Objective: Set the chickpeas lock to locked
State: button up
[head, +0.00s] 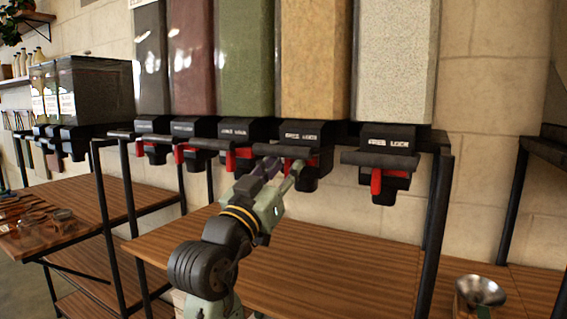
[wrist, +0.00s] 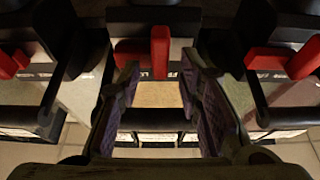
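The dispenser with tan contents (head: 316,60) is second from the right in the main row; its contents look like chickpeas, but no name is readable. Its black valve head (head: 302,132) carries a "FREE LOCK" label. A red lock lever (wrist: 160,52) on it hangs near the middle in the wrist view, close ahead of my gripper. My gripper (head: 282,172) is open just below and in front of this valve. In the wrist view, its fingers (wrist: 155,82) stand apart with the lever between and beyond their tips; I see no contact. Which setting the lever points to is unclear.
A similar dispenser with pale contents (head: 395,60) stands to the right, and one with green contents (head: 246,60) to the left, each with red levers and black handles close by. A wooden shelf (head: 340,265) lies below.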

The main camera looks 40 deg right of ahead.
jog(key=shift+c, duration=0.3)
grip_shut()
dwell(0.6)
